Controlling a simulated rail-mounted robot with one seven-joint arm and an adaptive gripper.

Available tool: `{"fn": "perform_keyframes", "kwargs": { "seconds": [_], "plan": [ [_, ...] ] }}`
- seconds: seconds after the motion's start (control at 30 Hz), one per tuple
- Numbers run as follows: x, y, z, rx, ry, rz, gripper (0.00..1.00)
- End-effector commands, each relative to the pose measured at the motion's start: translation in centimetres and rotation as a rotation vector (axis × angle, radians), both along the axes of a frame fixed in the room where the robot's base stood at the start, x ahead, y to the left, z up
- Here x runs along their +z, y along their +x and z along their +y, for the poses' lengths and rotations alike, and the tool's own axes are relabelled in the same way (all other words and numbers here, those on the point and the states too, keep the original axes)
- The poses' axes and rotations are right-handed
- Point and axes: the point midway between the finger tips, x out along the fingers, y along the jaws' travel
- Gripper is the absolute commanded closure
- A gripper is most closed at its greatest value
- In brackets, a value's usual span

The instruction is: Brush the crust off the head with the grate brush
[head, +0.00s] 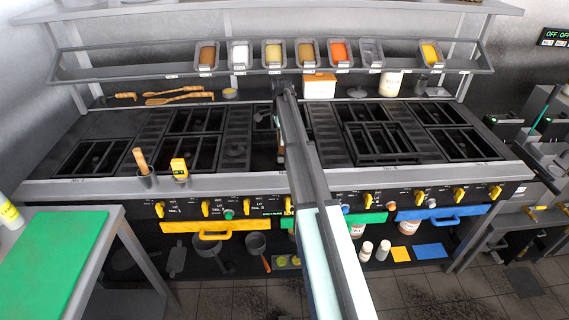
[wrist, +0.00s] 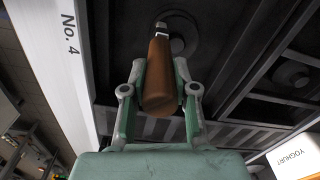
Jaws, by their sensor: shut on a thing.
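In the wrist view my gripper (wrist: 160,78) is shut on the brown wooden handle of the grate brush (wrist: 160,65), with one green finger on each side. The handle points away from the camera, and a pale metal part shows at its far end. The brush's bristles are hidden. A dark round burner head (wrist: 183,38) lies just beyond that end, in a recess of the range. I cannot tell whether the brush touches it, and no crust can be made out.
The range (head: 225,185) has several dark grates and a front rail marked "No. 4" (wrist: 70,33). A white yoghurt box (wrist: 296,152) stands near my gripper. A wooden-handled tool (head: 140,160) and a yellow device (head: 180,168) stand at the left front. Sauce tubs (head: 273,53) line the shelf.

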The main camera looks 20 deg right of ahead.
Motion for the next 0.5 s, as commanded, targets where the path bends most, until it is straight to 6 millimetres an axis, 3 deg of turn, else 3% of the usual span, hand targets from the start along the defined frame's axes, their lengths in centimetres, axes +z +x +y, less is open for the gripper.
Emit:
{"fn": "perform_keyframes", "kwargs": {
  "seconds": [0.5],
  "plan": [
    [-0.1,-0.4,-1.0,-0.001,0.0,0.0,1.0]
  ]
}}
